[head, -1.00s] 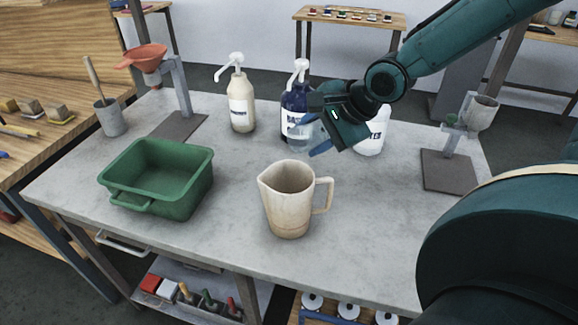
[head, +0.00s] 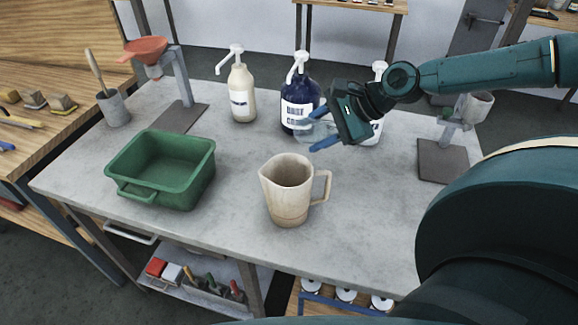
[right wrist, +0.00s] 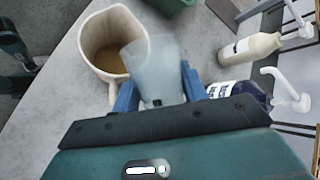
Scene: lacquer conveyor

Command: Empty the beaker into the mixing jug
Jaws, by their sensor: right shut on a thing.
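The mixing jug (head: 289,195) is a worn cream jug with its handle to the right. It stands upright on the grey bench, and in the right wrist view the jug (right wrist: 97,40) has brown liquid in it. My right gripper (head: 318,137) is above the bench, behind and right of the jug. It is shut on the clear beaker (right wrist: 153,72), which sits between the blue fingers in the right wrist view. In the head view the beaker is faint and partly hidden, and looks tilted. I cannot tell whether it holds liquid. My left gripper is not in view.
A green tub (head: 160,170) stands left of the jug. A cream pump bottle (head: 241,92), a dark blue pump bottle (head: 298,105) and a white one, partly hidden by my gripper, stand behind. An orange funnel on a stand (head: 147,52) is back left.

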